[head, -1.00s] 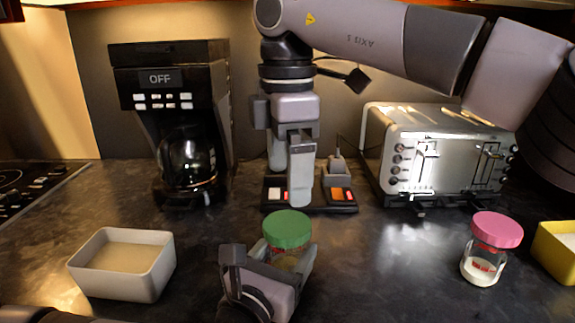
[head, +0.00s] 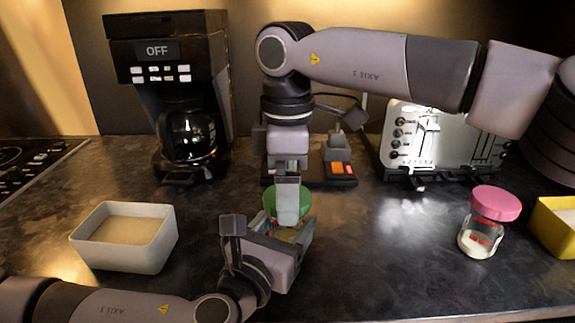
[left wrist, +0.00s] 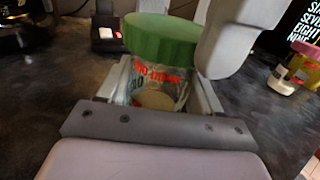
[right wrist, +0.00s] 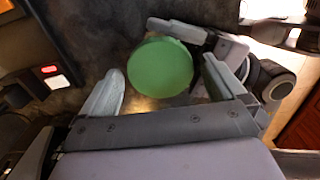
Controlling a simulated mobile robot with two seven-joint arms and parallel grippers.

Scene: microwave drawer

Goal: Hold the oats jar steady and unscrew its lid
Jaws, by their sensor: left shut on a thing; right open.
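The oats jar (left wrist: 158,88) is a clear jar with red lettering and a green lid (left wrist: 163,38). It stands on the counter, and my left gripper (head: 268,238) is shut on its body. The green lid (head: 271,200) is partly hidden in the head view by my right gripper (head: 288,208). In the right wrist view the lid (right wrist: 160,67) is seen from above, between and beyond the open fingers of my right gripper (right wrist: 165,85). The lid sits on the jar. Whether a right finger touches it I cannot tell.
A white bin (head: 125,238) stands left of the jar. A pink-lidded jar (head: 485,222) and a yellow bin (head: 556,225) are at the right. A coffee maker (head: 172,90), a toaster (head: 440,140) and a dark tray with coloured blocks (head: 335,178) stand behind.

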